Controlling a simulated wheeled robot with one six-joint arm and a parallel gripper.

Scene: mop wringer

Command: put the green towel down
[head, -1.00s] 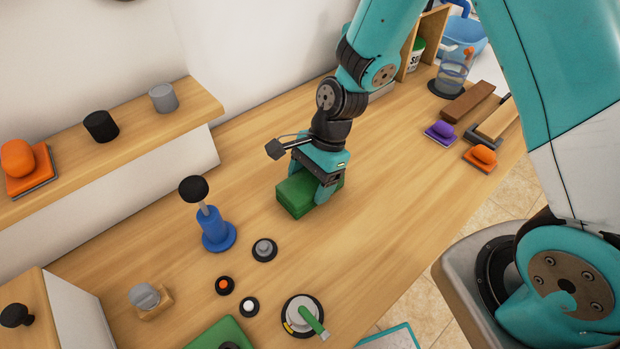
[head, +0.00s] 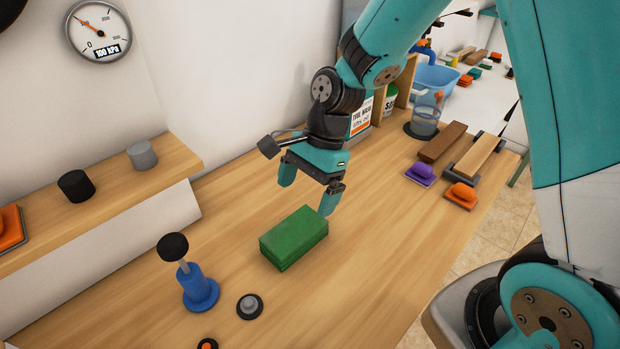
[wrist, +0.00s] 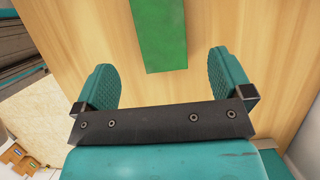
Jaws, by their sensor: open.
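The green towel (head: 293,238) is a folded, block-shaped stack lying flat on the wooden counter (head: 360,270), near the middle of the head view. My gripper (head: 307,195) is open and empty. It is above and a little behind the towel, apart from it. In the wrist view the towel (wrist: 160,35) shows ahead of and between the two spread fingers (wrist: 172,80), and its far end is cut off by the picture's top edge.
A blue plunger with a black knob (head: 198,288) and a grey knob (head: 250,306) stand left of the towel. Purple (head: 421,173) and orange (head: 461,195) blocks, brown bars and a clear jug (head: 426,115) are at right. The counter right of the towel is clear.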

